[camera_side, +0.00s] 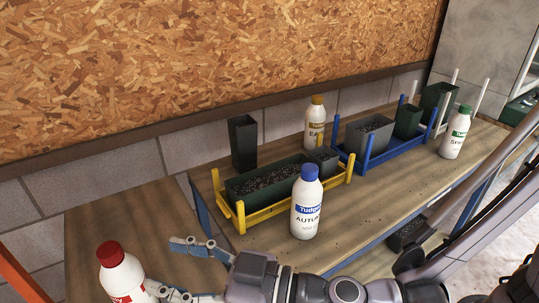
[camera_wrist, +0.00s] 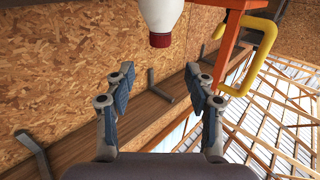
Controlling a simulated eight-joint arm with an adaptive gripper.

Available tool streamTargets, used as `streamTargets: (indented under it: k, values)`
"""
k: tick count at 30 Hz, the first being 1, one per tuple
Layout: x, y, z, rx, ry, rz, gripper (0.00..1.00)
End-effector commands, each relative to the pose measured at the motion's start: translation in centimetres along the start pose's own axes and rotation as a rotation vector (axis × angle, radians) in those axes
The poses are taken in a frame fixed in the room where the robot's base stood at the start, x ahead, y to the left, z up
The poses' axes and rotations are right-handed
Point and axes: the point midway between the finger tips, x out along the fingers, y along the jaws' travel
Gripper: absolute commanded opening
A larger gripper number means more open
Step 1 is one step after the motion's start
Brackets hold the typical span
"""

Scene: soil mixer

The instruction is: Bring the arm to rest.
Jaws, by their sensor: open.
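My gripper (camera_side: 168,266) is at the bottom of the side view, with its two fingers spread apart and pointing left. Nothing is held between them. A white bottle with a red cap (camera_side: 112,254) stands at the lower left, just beyond the fingertips, partly cut off by the frame. In the wrist view my gripper (camera_wrist: 160,78) shows both fingers apart with a gap between them. The red-capped bottle (camera_wrist: 161,14) shows upside down at the top edge, beyond the fingertips. Whether a finger touches it I cannot tell.
A blue-capped bottle (camera_side: 306,208) stands before a yellow rack (camera_side: 240,217) with a soil-filled planter. Behind are a yellow-capped bottle (camera_side: 315,128) and a tall dark pot (camera_side: 242,148). A blue rack (camera_side: 378,157) with pots and a green-capped bottle (camera_side: 455,138) stand right.

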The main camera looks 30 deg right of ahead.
Motion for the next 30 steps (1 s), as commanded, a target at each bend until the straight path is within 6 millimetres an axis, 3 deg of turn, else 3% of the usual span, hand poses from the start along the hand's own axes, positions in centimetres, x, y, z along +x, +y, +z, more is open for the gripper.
streamTargets:
  k: [5,8,11,14,17,21,24,27,30]
  values:
    - [0.0,0.0,0.0,0.000,0.000,0.001,0.55]
    - [0.1,1.2,-0.4,-0.003,-0.004,0.035,0.55]
    - [0.3,4.7,-1.3,-0.008,-0.019,0.137,0.55]
    - [-0.3,10.3,-2.5,-0.020,-0.061,0.304,0.55]
    - [-2.3,16.6,-3.4,-0.030,-0.140,0.495,0.55]
    - [-7.2,24.3,-4.2,-0.031,-0.304,0.747,0.55]
    - [-12.1,28.4,-4.2,-0.019,-0.453,0.898,0.55]
    - [-17.2,30.8,-3.8,0.009,-0.614,1.003,0.55]
    - [-22.1,31.9,-2.5,0.063,-0.763,1.040,0.55]
